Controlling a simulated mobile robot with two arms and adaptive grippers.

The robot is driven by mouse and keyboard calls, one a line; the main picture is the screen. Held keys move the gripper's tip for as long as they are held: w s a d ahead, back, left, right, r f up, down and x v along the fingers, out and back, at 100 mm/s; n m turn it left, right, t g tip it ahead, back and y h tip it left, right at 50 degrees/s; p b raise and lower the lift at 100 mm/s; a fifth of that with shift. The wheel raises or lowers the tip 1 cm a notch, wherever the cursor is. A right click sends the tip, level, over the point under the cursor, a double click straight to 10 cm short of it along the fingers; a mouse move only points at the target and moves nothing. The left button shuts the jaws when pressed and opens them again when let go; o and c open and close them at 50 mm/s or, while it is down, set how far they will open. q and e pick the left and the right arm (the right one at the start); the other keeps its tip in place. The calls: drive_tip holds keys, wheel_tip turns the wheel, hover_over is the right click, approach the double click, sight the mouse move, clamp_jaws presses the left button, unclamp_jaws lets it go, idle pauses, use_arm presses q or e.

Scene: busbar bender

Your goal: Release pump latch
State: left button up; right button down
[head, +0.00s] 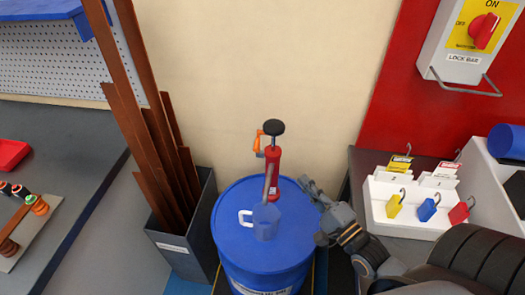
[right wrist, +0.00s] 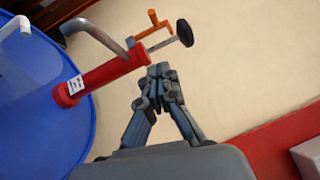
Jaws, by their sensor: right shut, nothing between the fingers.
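A red hand pump (head: 272,172) stands upright on a blue drum (head: 240,250), with a black knob (head: 274,127) on top. An orange latch (head: 259,139) sits at the pump's upper left side. In the right wrist view the red pump (right wrist: 105,75) lies at the left, with the orange latch (right wrist: 153,24) and black knob (right wrist: 185,33) above my gripper. My right gripper (head: 305,181) is shut and empty, to the right of the pump and apart from it; its closed fingertips also show in the right wrist view (right wrist: 160,70). My left gripper is not in view.
A clear blue jug (head: 266,222) with a white handle stands on the drum in front of the pump. A grey bin (head: 182,250) of brown bars stands left of the drum. A white lock holder (head: 385,212) with coloured padlocks is at the right.

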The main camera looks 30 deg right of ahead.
drive_tip(key=p, duration=0.2)
approach(257, 149)
drive_tip(key=w+d, duration=0.4)
drive_tip(key=w, duration=0.2)
drive_tip(key=shift+w+a+p, duration=0.55)
drive_tip(key=shift+a, duration=0.35)
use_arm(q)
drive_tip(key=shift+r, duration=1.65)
use_arm(e)
drive_tip(key=shift+w+a, duration=0.3)
drive_tip(key=shift+a, duration=0.25)
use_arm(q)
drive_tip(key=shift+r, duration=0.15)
use_arm(e)
drive_tip(key=shift+w, duration=0.1)
